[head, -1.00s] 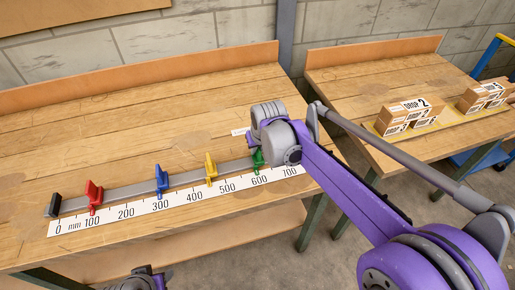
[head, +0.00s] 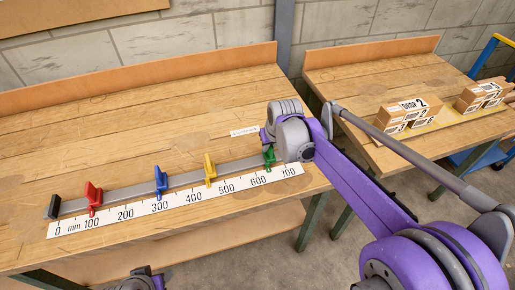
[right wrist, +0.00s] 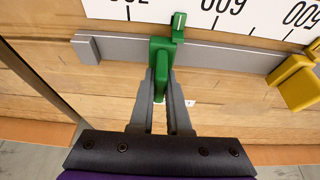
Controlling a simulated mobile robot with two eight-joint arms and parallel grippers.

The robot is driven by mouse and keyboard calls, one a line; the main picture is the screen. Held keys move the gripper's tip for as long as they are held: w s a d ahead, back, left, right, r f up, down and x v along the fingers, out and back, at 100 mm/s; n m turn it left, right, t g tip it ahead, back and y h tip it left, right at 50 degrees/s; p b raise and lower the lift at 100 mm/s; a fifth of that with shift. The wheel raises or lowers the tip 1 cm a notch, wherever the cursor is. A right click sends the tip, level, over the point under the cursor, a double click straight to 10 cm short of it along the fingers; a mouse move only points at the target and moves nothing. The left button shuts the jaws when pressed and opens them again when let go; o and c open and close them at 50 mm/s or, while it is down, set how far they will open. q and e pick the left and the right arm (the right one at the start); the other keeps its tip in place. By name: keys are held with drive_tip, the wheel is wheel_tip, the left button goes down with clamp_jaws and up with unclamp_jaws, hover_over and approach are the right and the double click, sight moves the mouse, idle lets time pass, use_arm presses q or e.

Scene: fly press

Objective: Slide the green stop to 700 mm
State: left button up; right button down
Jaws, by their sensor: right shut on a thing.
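The green stop (head: 268,156) sits on the grey rail (head: 128,193) near its right end. In the right wrist view the green stop (right wrist: 160,60) stands between my right gripper's (right wrist: 162,92) two fingers, which are shut on it. Its green pointer (right wrist: 179,22) lies between the 600 and 700 marks of the scale (right wrist: 210,12), somewhat nearer 600. In the head view my right wrist (head: 290,138) hides the fingers. My left gripper (head: 140,281) shows only in part at the bottom edge, and its fingers cannot be made out.
A red stop (head: 92,195), a blue stop (head: 161,181) and a yellow stop (head: 210,169) sit further left on the rail. A second table (head: 345,75) with boxes (head: 410,112) stands at the right.

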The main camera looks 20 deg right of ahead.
drive_tip(key=d, duration=0.6)
drive_tip(key=shift+w, duration=0.1)
drive_tip(key=c, duration=0.9)
unclamp_jaws()
drive_tip(key=shift+a, duration=0.1)
drive_tip(key=p+v, duration=0.1)
drive_tip(key=v, duration=0.9)
drive_tip(key=shift+s+r, duration=0.25)
drive_tip(key=shift+r, duration=0.1)
